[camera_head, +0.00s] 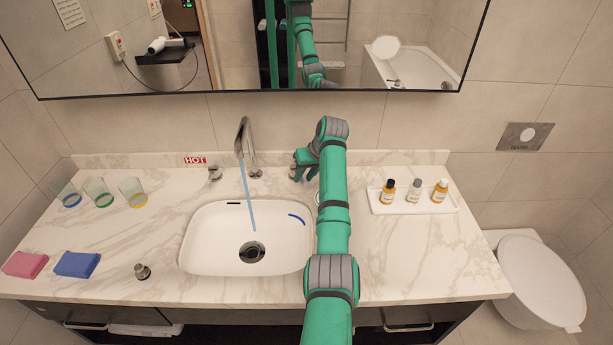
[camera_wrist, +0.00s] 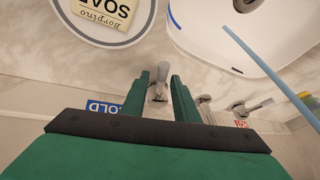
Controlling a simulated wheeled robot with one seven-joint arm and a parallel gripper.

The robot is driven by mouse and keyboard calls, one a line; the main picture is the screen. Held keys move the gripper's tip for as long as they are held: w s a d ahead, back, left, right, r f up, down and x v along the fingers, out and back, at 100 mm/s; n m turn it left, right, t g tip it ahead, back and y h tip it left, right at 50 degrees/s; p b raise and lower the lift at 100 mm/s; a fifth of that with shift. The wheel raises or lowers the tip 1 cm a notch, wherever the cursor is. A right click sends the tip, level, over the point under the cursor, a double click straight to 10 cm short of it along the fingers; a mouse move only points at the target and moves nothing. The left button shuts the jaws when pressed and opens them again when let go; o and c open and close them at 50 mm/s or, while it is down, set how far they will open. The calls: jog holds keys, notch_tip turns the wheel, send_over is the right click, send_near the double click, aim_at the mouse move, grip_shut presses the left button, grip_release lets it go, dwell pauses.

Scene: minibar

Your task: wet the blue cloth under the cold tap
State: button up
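The blue cloth (camera_head: 76,264) lies folded at the front left of the counter, dry side of the basin, next to a pink cloth (camera_head: 25,264). The tap spout (camera_head: 243,138) runs a thin stream of water (camera_head: 249,200) into the white basin (camera_head: 193,240). My gripper (camera_head: 300,165) is behind and right of the basin, at the cold tap handle, far from the cloth. In the wrist view my gripper (camera_wrist: 157,82) has its fingers apart, with the cold handle (camera_wrist: 158,92) between them; contact is unclear. A COLD label (camera_wrist: 105,107) is beside it.
The hot handle (camera_head: 215,173) stands left of the spout under a HOT label (camera_head: 195,160). Several glasses are at the back left. A drain plug (camera_head: 142,271) stands front left. A tray (camera_head: 415,208) with bottles is right. A soap dish (camera_wrist: 88,38) is close by.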

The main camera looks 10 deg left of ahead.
jog(key=shift+s+a, duration=0.25)
jog(key=shift+d+r, duration=0.4)
jog(key=v, duration=0.9)
jog(key=shift+s+r, duration=0.15)
jog(key=shift+r, duration=0.3)
